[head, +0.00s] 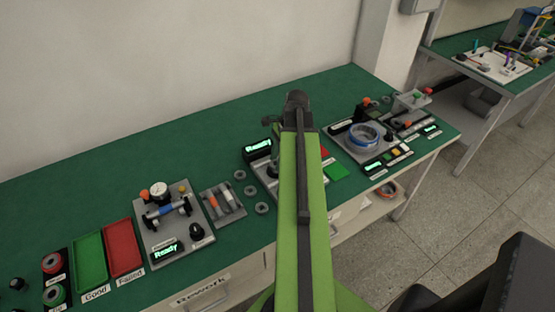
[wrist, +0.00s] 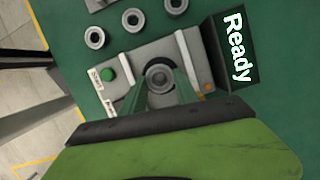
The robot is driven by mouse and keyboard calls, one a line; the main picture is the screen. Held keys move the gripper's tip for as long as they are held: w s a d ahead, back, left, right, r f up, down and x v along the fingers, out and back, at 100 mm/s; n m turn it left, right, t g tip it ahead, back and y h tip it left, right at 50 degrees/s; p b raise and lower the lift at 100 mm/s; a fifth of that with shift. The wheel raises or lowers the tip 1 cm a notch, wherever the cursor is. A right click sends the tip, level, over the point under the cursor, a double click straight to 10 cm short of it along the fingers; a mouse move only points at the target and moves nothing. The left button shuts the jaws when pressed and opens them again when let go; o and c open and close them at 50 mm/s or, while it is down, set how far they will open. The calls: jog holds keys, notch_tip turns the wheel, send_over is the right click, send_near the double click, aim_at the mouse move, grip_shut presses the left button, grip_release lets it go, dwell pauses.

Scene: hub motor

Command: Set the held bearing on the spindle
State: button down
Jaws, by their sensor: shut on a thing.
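In the wrist view my gripper (wrist: 160,88) is shut on a grey ring-shaped bearing (wrist: 158,74), with a finger on each side of it. The bearing is over the grey base plate (wrist: 128,62) of a station with a green button and a lit "Ready" display (wrist: 235,48). A lighter round shape shows in the bearing's centre; I cannot tell whether the spindle is in the hole or below it. In the head view my green arm hides the gripper, the bearing and part of the station (head: 257,160).
Loose bearings (wrist: 95,38) lie on the green mat beside the station, and also show in the head view (head: 250,190). A gauge station (head: 168,215) and green and red trays (head: 91,260) stand left. A station with a blue-ringed part (head: 364,137) stands right.

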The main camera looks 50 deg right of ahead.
jog(key=shift+f+b, duration=0.85)
jog(key=shift+f, duration=0.05)
dwell(0.5)
dwell(0.4)
jog(key=c, duration=0.8)
grip_release()
jog(key=shift+c, duration=0.2)
jog(key=shift+o, duration=0.4)
jog(key=o, duration=0.3)
notch_tip(320, 180, up, 7)
jog(key=p, duration=0.7)
jog(key=shift+r, duration=0.1)
